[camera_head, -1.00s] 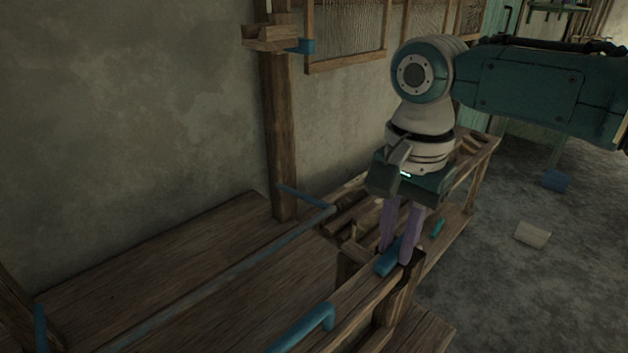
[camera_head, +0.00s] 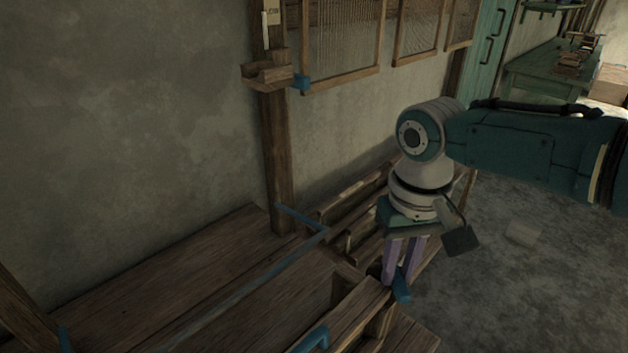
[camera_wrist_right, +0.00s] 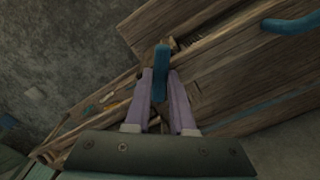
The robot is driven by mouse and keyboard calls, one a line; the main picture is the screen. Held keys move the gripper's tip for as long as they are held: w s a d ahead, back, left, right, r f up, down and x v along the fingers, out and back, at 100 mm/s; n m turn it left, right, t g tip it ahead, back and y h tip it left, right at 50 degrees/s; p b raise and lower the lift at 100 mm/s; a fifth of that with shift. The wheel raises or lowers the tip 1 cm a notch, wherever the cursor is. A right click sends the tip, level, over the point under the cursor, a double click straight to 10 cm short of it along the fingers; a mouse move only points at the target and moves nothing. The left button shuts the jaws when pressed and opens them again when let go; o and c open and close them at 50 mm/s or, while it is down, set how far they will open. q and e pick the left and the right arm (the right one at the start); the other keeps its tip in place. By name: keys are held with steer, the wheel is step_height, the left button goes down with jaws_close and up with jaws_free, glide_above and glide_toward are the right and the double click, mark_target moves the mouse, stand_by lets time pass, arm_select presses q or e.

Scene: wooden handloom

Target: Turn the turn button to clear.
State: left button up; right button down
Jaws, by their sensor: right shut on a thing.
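The turn button is a small blue bar (camera_head: 402,287) on top of the wooden post at the loom's near right corner. It also shows in the right wrist view (camera_wrist_right: 160,72), upright in the picture between the fingertips. My right gripper (camera_head: 396,280) points down with its two purple fingers shut on the turn button. In the right wrist view the fingers (camera_wrist_right: 160,82) touch the button from both sides. The button's lower part is partly hidden by the fingers in the head view. My left gripper is in neither view.
A blue handle (camera_head: 312,340) stands on the near beam, left of the button. A blue-grey rod (camera_head: 262,277) crosses the loom. A wooden post (camera_head: 277,165) with a small shelf (camera_head: 266,72) rises at the wall. Open floor (camera_head: 520,290) lies to the right.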

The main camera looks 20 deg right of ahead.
steer(key=n, duration=0.3)
steer(key=shift+d+n, duration=0.3)
steer(key=shift+d, duration=0.05)
steer(key=shift+d+n, duration=0.2)
steer(key=shift+n, duration=0.75)
steer(key=shift+d+n, duration=0.15)
steer(key=shift+n, duration=0.8)
steer(key=c, duration=0.8)
jaws_free()
steer(key=shift+o, duration=0.2)
steer(key=shift+r, duration=0.1)
step_height(320, 180, up, 10)
steer(key=p, duration=0.3)
